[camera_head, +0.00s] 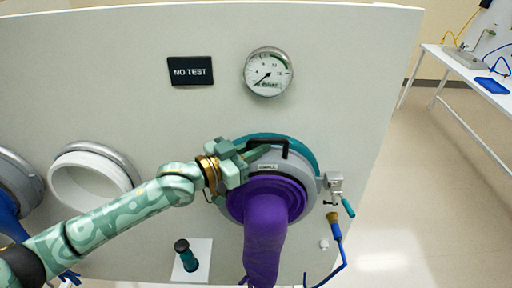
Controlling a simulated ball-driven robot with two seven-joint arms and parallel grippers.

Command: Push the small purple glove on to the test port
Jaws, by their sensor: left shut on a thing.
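The purple glove (264,232) hangs down from a round port on the pale panel. A grey disc (272,170) with a small label and a black handle (284,143) sits at the glove's top, in front of a teal ring (306,155). My left gripper (260,154) reaches in from the left and is shut on the black handle at the disc's upper edge. Whether the disc is seated against the ring cannot be told. My right gripper is out of view.
A gauge (268,72) and a "NO TEST" sign (190,71) are above. An empty white port (88,184) and a blue-gloved port are at left. A dark-knobbed teal handle (187,256) stands below my arm. A latch (334,183) and blue hose (342,255) are right of the port.

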